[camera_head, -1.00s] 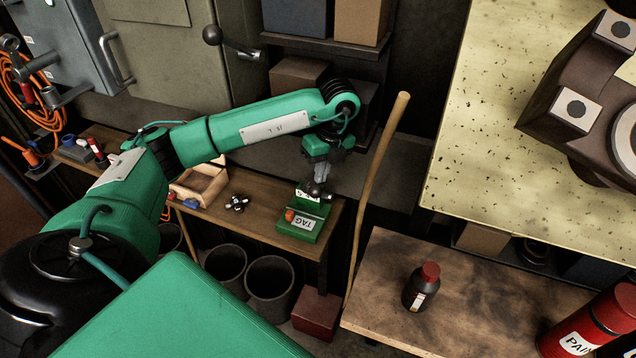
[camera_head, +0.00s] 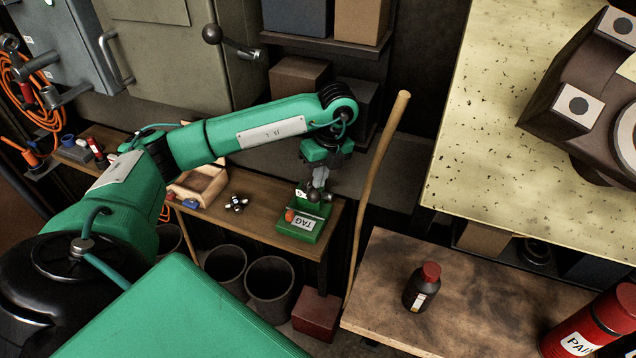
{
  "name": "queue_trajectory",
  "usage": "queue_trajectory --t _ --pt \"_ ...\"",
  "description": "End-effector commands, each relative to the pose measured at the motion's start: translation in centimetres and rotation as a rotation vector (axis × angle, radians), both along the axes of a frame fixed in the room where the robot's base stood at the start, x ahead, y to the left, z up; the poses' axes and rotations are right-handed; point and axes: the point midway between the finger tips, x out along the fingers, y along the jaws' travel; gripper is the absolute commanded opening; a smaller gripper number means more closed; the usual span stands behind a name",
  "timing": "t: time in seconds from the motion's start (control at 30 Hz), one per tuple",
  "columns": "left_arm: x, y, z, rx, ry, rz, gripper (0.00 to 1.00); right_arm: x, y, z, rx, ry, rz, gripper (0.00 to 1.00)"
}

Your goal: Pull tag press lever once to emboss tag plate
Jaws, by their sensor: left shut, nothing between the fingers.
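The tag plate cannot be made out clearly. My right gripper is out of view.
A wooden tray (camera_head: 203,184) and small metal parts (camera_head: 237,203) lie left of the press on the bench (camera_head: 262,220). A tall wooden handle (camera_head: 374,180) stands just right of the press. Dark bins (camera_head: 269,278) and a red box (camera_head: 317,313) are below. A bottle (camera_head: 421,288) stands on the right table.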

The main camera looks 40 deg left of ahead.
Motion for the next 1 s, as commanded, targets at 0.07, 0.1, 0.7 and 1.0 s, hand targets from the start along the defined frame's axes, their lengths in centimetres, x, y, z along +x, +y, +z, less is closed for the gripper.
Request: queue_trajectory --t 0.07,0.1,0.7,1.0 --pt "-0.11 -0.01 -0.14 0.000 0.001 0.000 0.00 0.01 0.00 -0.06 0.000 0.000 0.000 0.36" --pt "-0.14 -0.03 -0.17 0.000 0.001 0.000 0.00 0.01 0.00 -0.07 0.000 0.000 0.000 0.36" --pt "-0.70 -0.19 -0.61 0.000 0.001 -0.002 0.00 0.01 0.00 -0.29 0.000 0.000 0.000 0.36" --pt "-0.97 -0.26 -0.85 -0.001 0.002 -0.002 0.00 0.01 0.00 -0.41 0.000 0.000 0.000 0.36"
